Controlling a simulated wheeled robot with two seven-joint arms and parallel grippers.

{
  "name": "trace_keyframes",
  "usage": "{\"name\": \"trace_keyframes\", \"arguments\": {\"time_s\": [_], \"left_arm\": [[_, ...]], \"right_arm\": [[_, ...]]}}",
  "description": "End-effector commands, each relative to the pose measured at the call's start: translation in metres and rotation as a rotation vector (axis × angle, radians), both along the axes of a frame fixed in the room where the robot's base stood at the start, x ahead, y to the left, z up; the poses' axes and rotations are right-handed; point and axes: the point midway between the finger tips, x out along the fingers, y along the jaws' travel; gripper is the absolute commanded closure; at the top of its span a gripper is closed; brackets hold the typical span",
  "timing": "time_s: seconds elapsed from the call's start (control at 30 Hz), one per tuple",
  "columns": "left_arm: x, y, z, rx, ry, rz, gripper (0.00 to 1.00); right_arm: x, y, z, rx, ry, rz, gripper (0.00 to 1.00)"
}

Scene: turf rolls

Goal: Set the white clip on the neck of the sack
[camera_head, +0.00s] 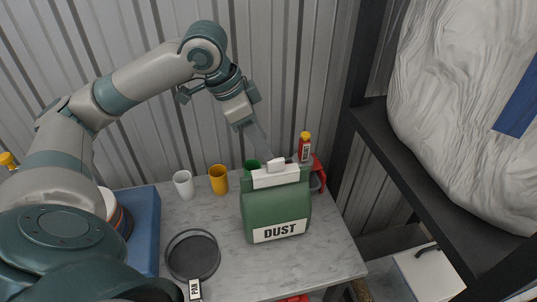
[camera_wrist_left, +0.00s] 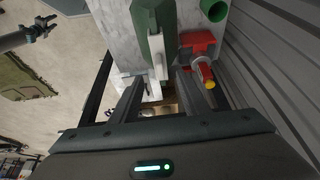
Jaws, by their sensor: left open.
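The green sack (camera_head: 272,213) with a DUST label stands upright on the grey table. The white clip (camera_head: 276,178) lies across the neck at its top, with a small tab standing up. In the left wrist view, the clip (camera_wrist_left: 158,58) shows as a white bar along the edge of the green sack (camera_wrist_left: 145,18). My left gripper (camera_head: 267,156) is just above and behind the clip, pointing down. Its fingers (camera_wrist_left: 159,88) are apart, with the clip's tab roughly in line with the gap. Whether they touch it I cannot tell. My right gripper is not in view.
White (camera_head: 184,184), orange (camera_head: 219,179) and green (camera_head: 251,165) cups stand behind. A round dark pan (camera_head: 193,256) lies front left. A dark shelf (camera_head: 420,180) is at right.

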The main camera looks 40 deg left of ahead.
Motion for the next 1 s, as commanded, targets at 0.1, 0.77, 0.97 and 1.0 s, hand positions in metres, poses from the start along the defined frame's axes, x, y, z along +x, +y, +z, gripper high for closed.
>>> {"name": "trace_keyframes", "arguments": {"time_s": [0.1,0.77,0.97,1.0], "left_arm": [[-0.003,0.004,0.014,0.0,-0.003,0.001,0.58],[-0.008,0.007,0.025,0.0,0.0,0.0,0.58],[-0.008,0.007,0.025,0.0,0.0,0.0,0.58],[-0.008,0.007,0.025,0.0,0.0,0.0,0.58]], "right_arm": [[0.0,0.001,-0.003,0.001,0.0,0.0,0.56],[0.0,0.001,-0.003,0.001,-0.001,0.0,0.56],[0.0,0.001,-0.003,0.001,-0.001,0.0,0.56],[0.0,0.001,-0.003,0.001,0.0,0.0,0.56]]}}
